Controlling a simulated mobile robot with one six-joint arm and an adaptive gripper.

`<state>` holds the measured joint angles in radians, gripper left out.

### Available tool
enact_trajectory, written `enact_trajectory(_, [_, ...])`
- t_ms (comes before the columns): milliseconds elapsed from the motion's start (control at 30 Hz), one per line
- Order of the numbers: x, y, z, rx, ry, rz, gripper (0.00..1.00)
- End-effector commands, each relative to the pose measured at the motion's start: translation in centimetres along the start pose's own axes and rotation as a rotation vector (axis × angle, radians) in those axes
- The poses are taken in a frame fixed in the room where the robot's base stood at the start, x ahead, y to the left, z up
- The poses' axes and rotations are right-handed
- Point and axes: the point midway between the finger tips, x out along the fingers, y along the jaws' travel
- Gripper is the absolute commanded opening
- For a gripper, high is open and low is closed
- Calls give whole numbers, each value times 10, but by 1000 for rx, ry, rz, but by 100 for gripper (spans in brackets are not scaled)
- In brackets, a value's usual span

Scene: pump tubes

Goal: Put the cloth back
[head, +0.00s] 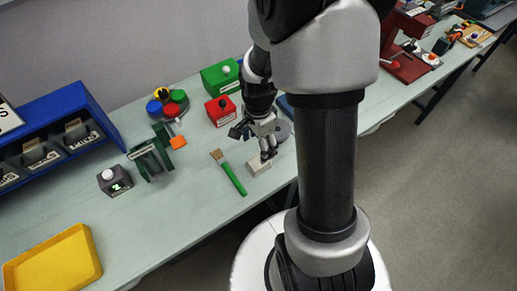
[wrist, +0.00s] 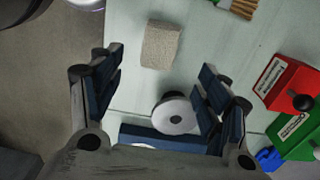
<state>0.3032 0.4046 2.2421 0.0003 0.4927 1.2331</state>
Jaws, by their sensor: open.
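The cloth looks like a small beige folded pad (head: 257,166) lying on the bench near its front edge, left of my arm. In the wrist view the pad (wrist: 160,44) has a speckled, coarse surface and lies in line with the gap between my fingers. My gripper (head: 268,155) is open and points down just above and beside the pad. In the wrist view my gripper (wrist: 161,68) has its two blue-padded fingers spread wide, with nothing held between them. I cannot tell how much height separates the fingertips from the pad.
A green-handled brush (head: 232,177) lies just left of the pad. A grey round spool (head: 282,131) stands behind my gripper. Red (head: 220,110) and green (head: 220,77) boxes stand farther back. A yellow tray (head: 55,262) and blue rack (head: 60,118) are left.

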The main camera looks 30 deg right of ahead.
Motion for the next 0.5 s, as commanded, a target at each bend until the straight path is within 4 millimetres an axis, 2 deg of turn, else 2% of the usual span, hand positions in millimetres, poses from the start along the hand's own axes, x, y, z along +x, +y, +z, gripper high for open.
enact_trajectory(33, [-8,-1,0,0,1,-3,69])
enact_trajectory(167, [-18,0,1,-10,1,-4,69])
enact_trajectory(267, [-36,0,6,-76,9,-24,69])
enact_trajectory(367, [-69,3,19,-225,28,-66,69])
enact_trajectory(500, [-127,20,45,-527,74,-137,69])
